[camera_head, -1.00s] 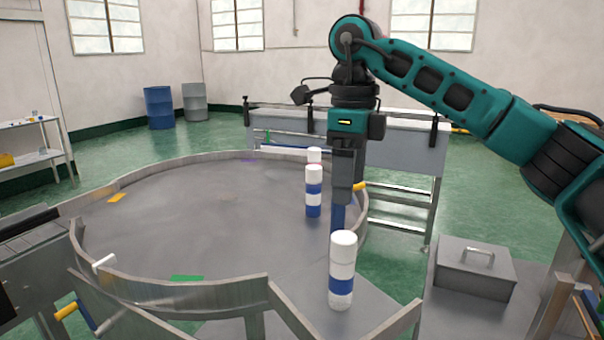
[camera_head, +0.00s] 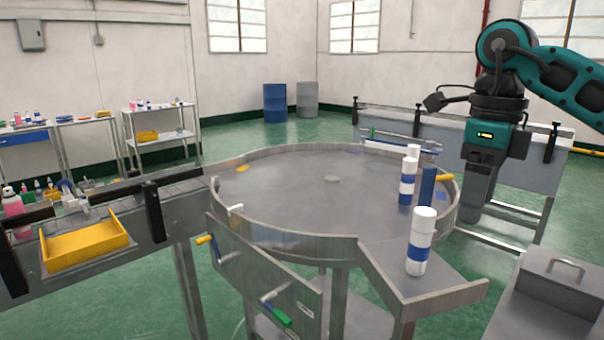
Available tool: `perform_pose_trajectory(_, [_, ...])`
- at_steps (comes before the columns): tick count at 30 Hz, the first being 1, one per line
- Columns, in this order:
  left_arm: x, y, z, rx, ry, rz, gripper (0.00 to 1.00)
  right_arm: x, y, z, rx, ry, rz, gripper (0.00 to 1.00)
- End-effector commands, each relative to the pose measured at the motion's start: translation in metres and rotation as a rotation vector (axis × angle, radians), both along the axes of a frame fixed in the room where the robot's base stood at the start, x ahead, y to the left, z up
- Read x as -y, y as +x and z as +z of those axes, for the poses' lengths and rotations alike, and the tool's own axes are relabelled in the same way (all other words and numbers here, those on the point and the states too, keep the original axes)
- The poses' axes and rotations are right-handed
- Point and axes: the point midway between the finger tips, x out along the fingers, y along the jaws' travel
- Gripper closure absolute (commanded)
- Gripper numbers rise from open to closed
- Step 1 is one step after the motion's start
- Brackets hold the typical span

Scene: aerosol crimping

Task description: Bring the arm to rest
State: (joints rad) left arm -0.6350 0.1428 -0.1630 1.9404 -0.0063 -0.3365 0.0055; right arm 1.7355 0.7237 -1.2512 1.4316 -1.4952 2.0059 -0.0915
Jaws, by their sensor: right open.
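My right gripper (camera_head: 476,212) points down at the right, beyond the rim of the round metal table (camera_head: 290,190). It is open and empty; its fingers overlap in the picture, so the gap does not show. A white can with blue bands (camera_head: 420,243) stands upright on the table's front-right extension. Another white and blue can (camera_head: 406,188) stands farther back near the right rim, with a white top (camera_head: 413,151) partly hidden behind it. A blue upright piece (camera_head: 428,187) stands between these cans and my gripper. My left gripper is not in view.
A grey conveyor or bench (camera_head: 400,125) runs behind my right gripper. A grey box with a handle (camera_head: 562,285) is at the lower right. A yellow tray (camera_head: 85,243) sits on the left conveyor. Most of the round table's top is bare.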

Motion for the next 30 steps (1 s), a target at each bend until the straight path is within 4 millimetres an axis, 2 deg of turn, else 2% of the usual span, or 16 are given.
perform_pose_trajectory(1, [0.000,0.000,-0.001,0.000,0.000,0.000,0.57,-0.021,0.000,-0.021,-0.026,0.064,0.038,0.23])
perform_pose_trajectory(5, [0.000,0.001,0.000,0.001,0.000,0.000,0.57,-0.067,-0.004,-0.053,-0.073,0.236,0.102,0.23])
perform_pose_trajectory(9, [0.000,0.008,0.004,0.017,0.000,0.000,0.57,-0.122,-0.018,-0.085,-0.143,0.463,0.146,0.23])
perform_pose_trajectory(13, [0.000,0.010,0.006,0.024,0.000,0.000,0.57,-0.178,-0.039,-0.106,-0.235,0.735,0.143,0.23])
perform_pose_trajectory(18, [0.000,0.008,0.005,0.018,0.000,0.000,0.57,-0.237,-0.064,-0.112,-0.379,1.124,0.037,0.23])
perform_pose_trajectory(21, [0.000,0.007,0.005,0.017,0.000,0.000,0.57,-0.259,-0.072,-0.107,-0.467,1.343,-0.082,0.23])
perform_pose_trajectory(24, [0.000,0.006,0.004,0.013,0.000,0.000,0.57,-0.269,-0.071,-0.104,-0.556,1.548,-0.242,0.23])
perform_pose_trajectory(27, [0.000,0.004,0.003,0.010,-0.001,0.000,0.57,-0.269,-0.064,-0.104,-0.641,1.732,-0.443,0.23])
perform_pose_trajectory(30, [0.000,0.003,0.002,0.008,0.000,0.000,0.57,-0.259,-0.052,-0.113,-0.721,1.888,-0.683,0.23])
